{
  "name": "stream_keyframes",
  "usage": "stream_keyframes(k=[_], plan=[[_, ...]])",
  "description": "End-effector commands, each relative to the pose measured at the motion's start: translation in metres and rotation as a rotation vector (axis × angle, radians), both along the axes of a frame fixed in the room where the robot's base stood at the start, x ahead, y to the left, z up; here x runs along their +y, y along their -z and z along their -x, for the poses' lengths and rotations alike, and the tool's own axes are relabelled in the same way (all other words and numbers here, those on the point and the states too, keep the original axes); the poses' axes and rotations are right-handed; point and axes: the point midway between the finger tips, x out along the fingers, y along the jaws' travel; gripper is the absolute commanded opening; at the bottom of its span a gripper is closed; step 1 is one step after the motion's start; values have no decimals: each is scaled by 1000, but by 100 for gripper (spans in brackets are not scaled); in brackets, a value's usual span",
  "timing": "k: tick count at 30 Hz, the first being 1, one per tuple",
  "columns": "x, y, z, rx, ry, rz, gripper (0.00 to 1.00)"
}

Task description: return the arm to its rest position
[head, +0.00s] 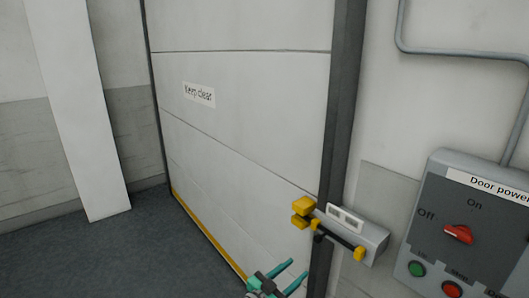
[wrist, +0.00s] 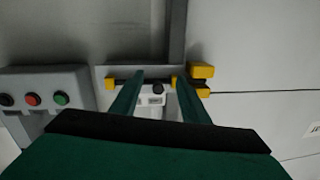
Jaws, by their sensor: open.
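My gripper (head: 297,270) shows at the bottom of the head view, its two green fingers parted with nothing between them. It is below and apart from the door latch in that view. In the wrist view my gripper (wrist: 158,78) points toward the latch, with a clear gap between the fingers. The latch (head: 340,238) has a dark bar with yellow ends on a grey plate beside the door post. It also shows beyond the fingers in the wrist view (wrist: 151,100). Most of my arm is out of view.
A pale panelled door (head: 245,90) carries a "Keep clear" sign (head: 199,95). A grey control box (head: 490,235) labelled "Door power" stands out at the right, with a red switch (head: 458,234) and push buttons. Dark floor (head: 100,255) is clear at the left.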

Motion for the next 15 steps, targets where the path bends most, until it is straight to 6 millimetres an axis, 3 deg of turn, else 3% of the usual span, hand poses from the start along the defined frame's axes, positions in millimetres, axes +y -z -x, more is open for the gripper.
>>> stream_keyframes(k=[1,6,15], plan=[[0,24,12,40,-36,8,42],[10,86,50,151,-177,31,42],[33,167,139,292,-410,54,42]])
